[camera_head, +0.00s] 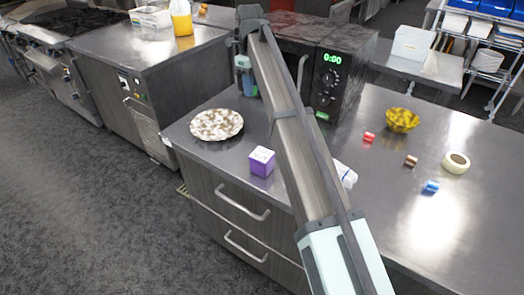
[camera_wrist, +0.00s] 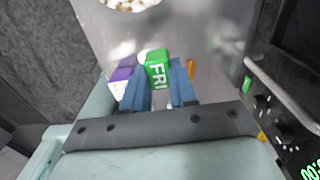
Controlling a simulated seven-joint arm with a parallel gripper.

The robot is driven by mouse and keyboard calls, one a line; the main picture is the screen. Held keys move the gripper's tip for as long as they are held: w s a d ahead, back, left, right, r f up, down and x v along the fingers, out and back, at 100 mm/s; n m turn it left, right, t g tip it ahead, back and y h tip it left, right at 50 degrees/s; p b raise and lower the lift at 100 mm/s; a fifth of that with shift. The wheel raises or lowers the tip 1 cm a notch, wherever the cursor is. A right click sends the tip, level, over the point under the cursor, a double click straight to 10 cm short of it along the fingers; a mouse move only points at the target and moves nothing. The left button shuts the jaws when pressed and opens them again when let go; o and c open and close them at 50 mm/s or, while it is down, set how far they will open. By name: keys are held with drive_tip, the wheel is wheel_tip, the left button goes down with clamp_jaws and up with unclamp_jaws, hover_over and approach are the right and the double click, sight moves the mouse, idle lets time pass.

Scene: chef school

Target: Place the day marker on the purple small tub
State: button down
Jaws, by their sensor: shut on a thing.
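In the wrist view my gripper (camera_wrist: 159,84) is shut on a green day marker (camera_wrist: 157,68) with white "FRI" lettering, held between its blue fingers. The purple small tub (camera_head: 262,165) stands on the counter near its front edge, right of the speckled plate, with a pale top. In the wrist view a purple part of the tub (camera_wrist: 122,74) shows just left of the marker, partly hidden by the fingers. The two look apart, but their height gap cannot be told. In the head view my arm crosses the middle and the marker cannot be made out.
A speckled plate (camera_head: 217,124) lies left of the tub. A microwave (camera_head: 331,75) stands behind. At right are a yellow bowl (camera_head: 402,120), red roll (camera_head: 369,137), brown roll (camera_head: 411,160), blue roll (camera_head: 431,187) and tape roll (camera_head: 456,163). A white item (camera_head: 345,174) sits partly behind my arm.

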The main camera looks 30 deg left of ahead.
drive_tip(key=s+d, duration=0.6)
hover_over(263, 155)
drive_tip(key=f, duration=0.1)
drive_tip(key=shift+w+f, duration=0.1)
drive_tip(key=shift+f, duration=4.85)
drive_tip(key=c, duration=0.9)
unclamp_jaws()
drive_tip(key=shift+f, duration=0.1)
wheel_tip(263, 155, up, 12)
